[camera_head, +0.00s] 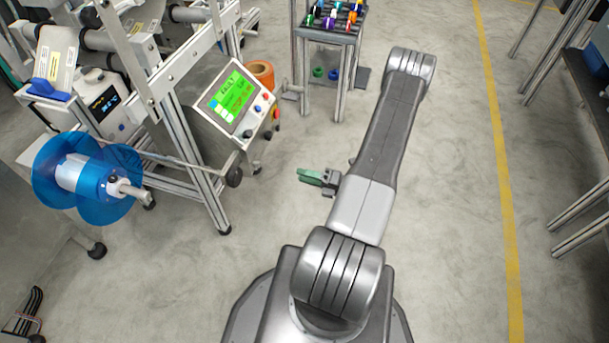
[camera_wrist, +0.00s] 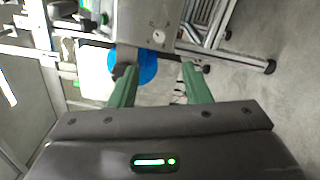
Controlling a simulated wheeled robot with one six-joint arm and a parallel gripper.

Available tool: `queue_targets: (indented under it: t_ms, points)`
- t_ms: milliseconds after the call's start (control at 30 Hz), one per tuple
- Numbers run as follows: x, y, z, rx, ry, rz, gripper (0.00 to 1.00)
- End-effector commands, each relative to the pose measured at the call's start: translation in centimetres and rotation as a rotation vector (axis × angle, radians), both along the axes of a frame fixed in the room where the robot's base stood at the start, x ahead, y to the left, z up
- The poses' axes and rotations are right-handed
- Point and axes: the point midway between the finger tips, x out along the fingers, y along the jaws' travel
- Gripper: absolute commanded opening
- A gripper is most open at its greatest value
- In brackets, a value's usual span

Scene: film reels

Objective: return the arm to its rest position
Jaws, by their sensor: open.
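My arm reaches up and away from my base in the head view. My gripper (camera_head: 310,177) shows left of the forearm, above bare floor, with green fingers pointing left. In the wrist view my gripper (camera_wrist: 158,88) has its two green fingers spread apart with nothing between them touching. A blue film reel (camera_head: 82,178) with a white core sits on a shaft of the machine at the left. Part of a blue reel (camera_wrist: 146,66) shows beyond the fingers in the wrist view, apart from them.
A metal-framed machine with a green-screened control panel (camera_head: 233,100) stands at the left. A small rack (camera_head: 327,34) of colored spools stands at the top. An orange roll (camera_head: 262,73) is beside the panel. Open floor (camera_head: 440,200) lies right, crossed by a yellow line (camera_head: 500,170).

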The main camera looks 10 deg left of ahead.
Motion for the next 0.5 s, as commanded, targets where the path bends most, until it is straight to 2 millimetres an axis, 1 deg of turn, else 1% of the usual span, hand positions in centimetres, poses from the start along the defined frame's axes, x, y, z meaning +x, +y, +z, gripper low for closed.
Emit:
queue_targets:
  t_ms: [167,267,367,500]
  points:
    - [0.0,0.4,0.0,-0.001,0.0,0.002,0.43]
    - [0.1,1.3,-0.1,0.0,0.0,0.002,0.43]
    - [0.2,2.8,-0.1,0.0,-0.001,0.003,0.43]
    - [0.3,5.3,-0.1,-0.001,-0.001,0.005,0.43]
